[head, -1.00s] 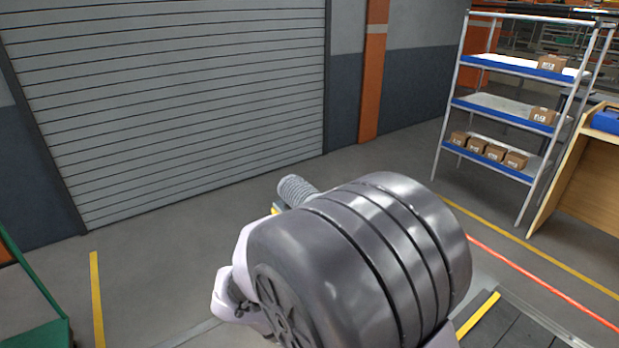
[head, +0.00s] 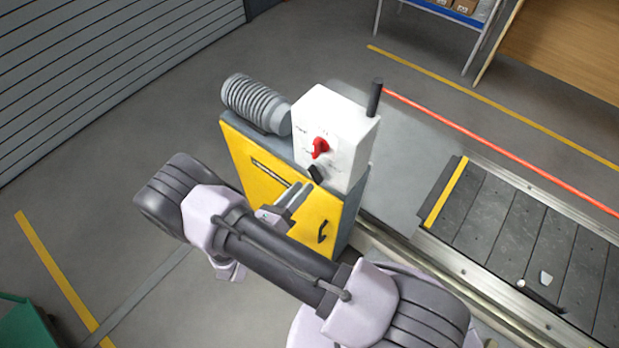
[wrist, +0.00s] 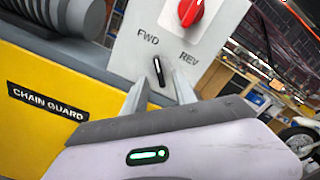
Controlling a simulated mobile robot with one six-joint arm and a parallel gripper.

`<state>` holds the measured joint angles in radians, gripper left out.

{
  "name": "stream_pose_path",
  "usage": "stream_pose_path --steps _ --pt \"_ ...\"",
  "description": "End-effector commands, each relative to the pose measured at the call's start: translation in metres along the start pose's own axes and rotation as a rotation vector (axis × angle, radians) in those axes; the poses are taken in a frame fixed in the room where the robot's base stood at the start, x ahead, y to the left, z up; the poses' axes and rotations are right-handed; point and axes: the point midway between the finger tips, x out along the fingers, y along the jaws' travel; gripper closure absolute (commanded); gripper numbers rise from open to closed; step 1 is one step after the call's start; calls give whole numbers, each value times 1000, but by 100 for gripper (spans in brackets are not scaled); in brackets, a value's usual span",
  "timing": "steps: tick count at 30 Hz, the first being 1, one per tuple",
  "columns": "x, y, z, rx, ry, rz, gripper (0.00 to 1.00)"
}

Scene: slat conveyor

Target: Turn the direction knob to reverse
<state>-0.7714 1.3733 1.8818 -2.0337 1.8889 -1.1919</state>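The black direction knob (wrist: 158,71) sits on the white control box (head: 338,122), below the red knob (head: 320,147). In the wrist view FWD is printed to its upper left and REV to its upper right, and its white mark leans toward FWD. In the head view the direction knob (head: 316,172) shows just beyond my fingertips. My gripper (wrist: 160,77) is open, its two fingers apart and pointing at the box. The knob appears between the fingertips; they look short of it, with no contact visible.
The box stands on a yellow chain guard (head: 238,150) with a black handle (head: 322,232). A ribbed motor (head: 257,104) is left of the box, and a dark post (head: 375,97) rises at its right. The slat conveyor (head: 530,245) runs to the right.

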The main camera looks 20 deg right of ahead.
Motion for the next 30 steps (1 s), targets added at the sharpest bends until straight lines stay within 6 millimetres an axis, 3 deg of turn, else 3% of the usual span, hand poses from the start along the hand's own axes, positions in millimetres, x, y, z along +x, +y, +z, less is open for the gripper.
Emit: stream_pose_path --steps 3,7,18,24,30 --pt "25 0 -1 2 2 -3 66" --pt "41 0 -1 1 2 -1 66" --pt "48 0 0 1 1 0 66" --pt "48 0 0 1 1 0 100" --pt "48 0 0 2 1 0 100"
